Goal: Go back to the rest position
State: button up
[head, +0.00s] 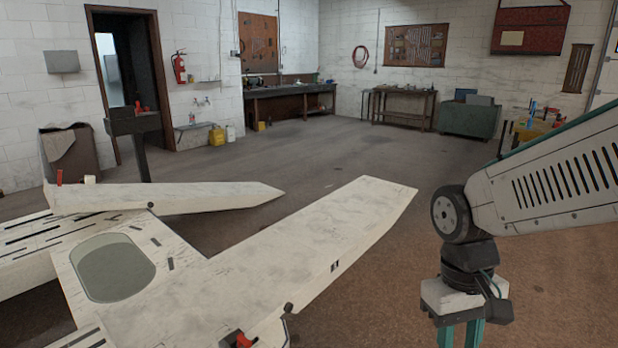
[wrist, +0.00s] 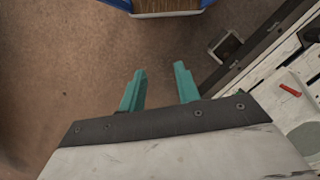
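My gripper (head: 460,338) hangs down at the lower right of the head view, its teal fingers cut off by the bottom edge. In the wrist view my gripper (wrist: 159,68) has its two teal fingers apart, with only brown floor between them. It is open and empty. In the head view it is to the right of the white frame (head: 240,245) and apart from it in the picture.
The white frame fills the lower left, with a red-handled clamp (head: 240,340) at its near edge. A red piece (wrist: 290,90) lies at the right of the wrist view. Open floor (head: 330,160) extends behind, toward benches (head: 400,108) along the wall.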

jog(key=s+d+r+m+t, duration=0.2)
jog(key=s+d+r+t, duration=0.1)
jog(key=s+r, duration=0.5)
jog(key=shift+d+r+t+y, duration=0.3)
jog(key=shift+d+y, duration=0.1)
jog(key=shift+d, duration=0.15)
